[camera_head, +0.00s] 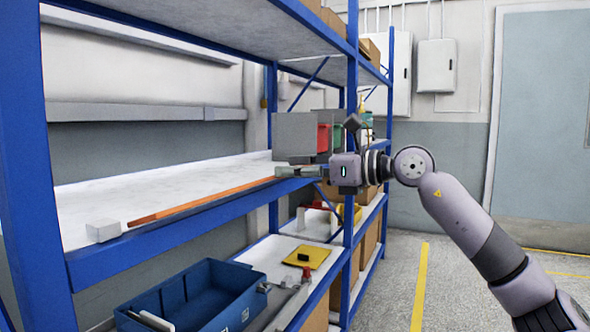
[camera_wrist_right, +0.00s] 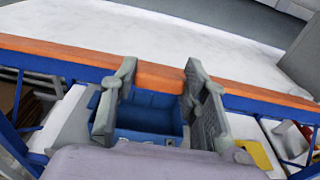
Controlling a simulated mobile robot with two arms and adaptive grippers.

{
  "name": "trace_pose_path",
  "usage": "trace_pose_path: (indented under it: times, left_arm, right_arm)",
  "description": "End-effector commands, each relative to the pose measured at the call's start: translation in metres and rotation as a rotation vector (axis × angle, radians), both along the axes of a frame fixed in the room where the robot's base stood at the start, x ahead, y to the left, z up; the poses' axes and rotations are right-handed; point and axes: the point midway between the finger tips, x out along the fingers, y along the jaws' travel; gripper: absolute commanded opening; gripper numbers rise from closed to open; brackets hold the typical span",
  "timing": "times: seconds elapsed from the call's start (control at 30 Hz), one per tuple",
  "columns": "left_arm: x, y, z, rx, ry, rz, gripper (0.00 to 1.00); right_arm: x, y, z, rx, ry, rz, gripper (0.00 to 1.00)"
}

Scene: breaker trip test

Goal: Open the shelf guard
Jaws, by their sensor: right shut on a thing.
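The shelf guard is a long orange bar (camera_head: 205,203) lying along the front edge of the blue-framed shelf. A pale block (camera_head: 104,230) sits at its left end. My right gripper (camera_head: 284,172) reaches in from the right and is at the bar's right visible part. In the right wrist view, the fingers of my right gripper (camera_wrist_right: 159,76) stand on either side of the orange bar (camera_wrist_right: 60,56), shut on it. The bar's far right end is hidden behind the gripper in the head view. My left gripper is not in view.
The shelf board (camera_head: 150,190) behind the bar is mostly bare. A grey box (camera_head: 295,135) and red and green bins stand near the gripper. A blue crate (camera_head: 200,300) and a yellow item (camera_head: 306,257) lie on the lower shelf. The floor at right is clear.

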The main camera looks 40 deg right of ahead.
Motion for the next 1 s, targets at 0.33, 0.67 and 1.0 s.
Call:
trace_pose_path:
  times: [0.33, 0.67, 1.0]
  left_arm:
    - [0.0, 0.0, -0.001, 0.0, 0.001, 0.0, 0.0]
    - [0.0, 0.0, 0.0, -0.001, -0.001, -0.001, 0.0]
    - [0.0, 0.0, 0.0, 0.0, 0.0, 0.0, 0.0]
  right_arm:
    - [0.001, 0.001, -0.004, -0.002, 0.012, 0.003, 0.61]
    - [0.0, 0.001, -0.002, -0.001, 0.007, 0.002, 0.62]
    - [-0.011, -0.001, -0.001, -0.004, 0.008, 0.01, 0.62]
